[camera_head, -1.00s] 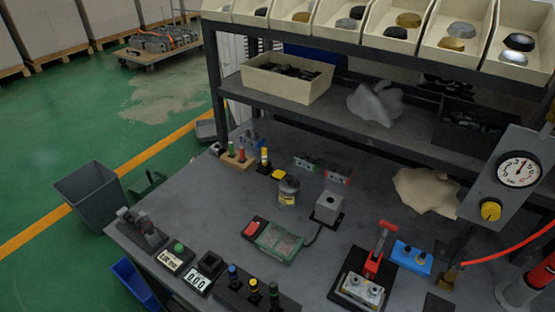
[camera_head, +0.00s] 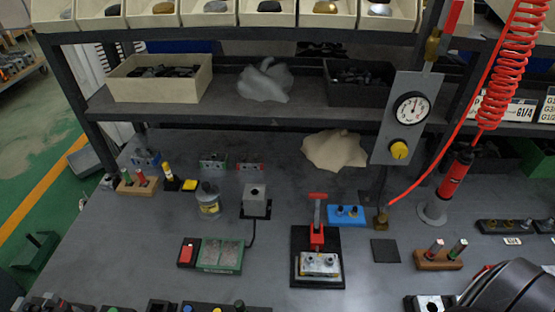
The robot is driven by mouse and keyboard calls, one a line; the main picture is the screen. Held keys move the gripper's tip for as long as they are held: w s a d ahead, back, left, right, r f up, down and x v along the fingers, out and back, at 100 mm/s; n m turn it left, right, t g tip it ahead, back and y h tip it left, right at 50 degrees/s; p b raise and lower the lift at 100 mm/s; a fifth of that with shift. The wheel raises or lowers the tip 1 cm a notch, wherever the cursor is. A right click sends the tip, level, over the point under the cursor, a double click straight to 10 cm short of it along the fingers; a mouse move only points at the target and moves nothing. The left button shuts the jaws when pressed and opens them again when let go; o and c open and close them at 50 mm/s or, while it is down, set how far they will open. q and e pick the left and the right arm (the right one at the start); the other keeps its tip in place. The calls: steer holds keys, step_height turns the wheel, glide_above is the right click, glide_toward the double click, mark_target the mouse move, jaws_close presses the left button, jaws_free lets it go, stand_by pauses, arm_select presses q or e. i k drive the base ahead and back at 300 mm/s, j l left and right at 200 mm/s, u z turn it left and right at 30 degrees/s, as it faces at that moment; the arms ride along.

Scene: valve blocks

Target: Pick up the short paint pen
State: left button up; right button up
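A wooden holder (camera_head: 438,259) stands on the right of the bench with two upright pens. One is a pen with a red and pale top (camera_head: 436,247), the other a green pen (camera_head: 457,249). A second wooden holder (camera_head: 137,186) at the back left carries a green pen (camera_head: 126,177) and a red pen (camera_head: 141,177). At this size I cannot tell for certain which pen is the short paint pen. A dark rounded part at the bottom right corner looks like my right arm. Neither gripper's fingers show.
A red-handled toggle clamp (camera_head: 318,260) stands mid-bench, with a blue block (camera_head: 346,215) behind it. A gauge panel (camera_head: 408,118), red coiled hose (camera_head: 508,70) and red cylinder (camera_head: 455,175) stand near the right holder. A dark pad (camera_head: 385,251) lies left of it.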

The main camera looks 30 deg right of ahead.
mark_target(165, 165)
steer(key=k+z, duration=0.55)
steer(key=z, duration=0.65)
